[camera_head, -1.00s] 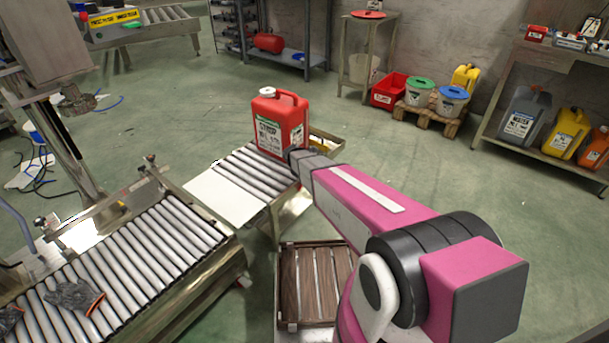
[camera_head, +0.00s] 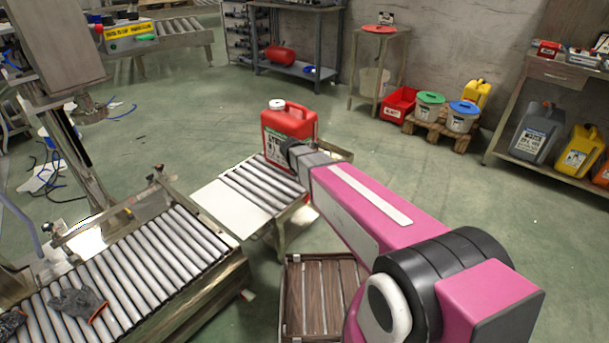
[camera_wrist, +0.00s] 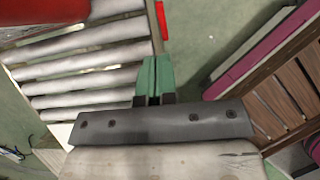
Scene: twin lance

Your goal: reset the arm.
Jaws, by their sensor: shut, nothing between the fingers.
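My pink arm reaches from the lower right of the head view toward the small roller table (camera_head: 232,207). Its dark end overlaps the lower right of the red canister (camera_head: 290,125) in that view. My gripper (camera_wrist: 157,72) shows in the wrist view, its green fingertips together with nothing between them. In the head view the fingers are hidden. The canister stands upright on the rollers, with a white cap and a label. Part of it shows at the upper left of the wrist view (camera_wrist: 40,10), apart from the fingers.
A longer roller conveyor (camera_head: 150,262) with grey gloves (camera_head: 78,303) stands at the left. A slatted wooden crate (camera_head: 292,305) lies below my arm. Buckets and a red bin (camera_head: 398,104) stand by the back wall, and a shelf (camera_head: 550,177) stands right. Green floor between is clear.

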